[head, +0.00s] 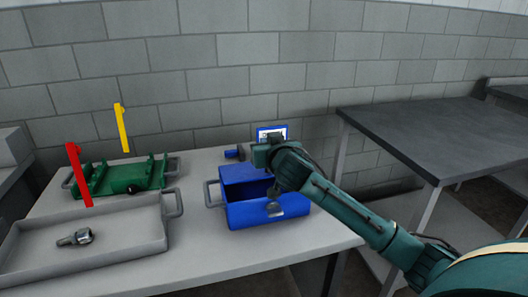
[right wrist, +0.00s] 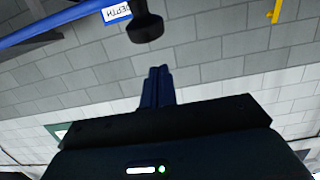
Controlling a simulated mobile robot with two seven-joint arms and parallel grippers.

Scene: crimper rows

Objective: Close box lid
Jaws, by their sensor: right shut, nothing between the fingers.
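The blue box (head: 255,213) stands on the grey table with its lid (head: 245,173) raised at the back, and the dark inside shows. A grey handle (head: 211,194) sticks out on its left. My right gripper (head: 275,209) is at the box's front right, in front of the opening; whether it touches the box I cannot tell. Its fingers are shut with nothing between them, and they also show in the right wrist view (right wrist: 158,88). A blue bar-like edge (right wrist: 60,22) crosses the top left there; I cannot tell what it belongs to. My left gripper is not in view.
A grey tray (head: 135,252) with a metal fitting (head: 75,238) stands at the left, before a green holder (head: 120,178). A red post (head: 78,175) and a yellow post (head: 121,128) rise there. A small blue-black object (head: 234,153) lies behind the box. A dark table (head: 445,135) stands right.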

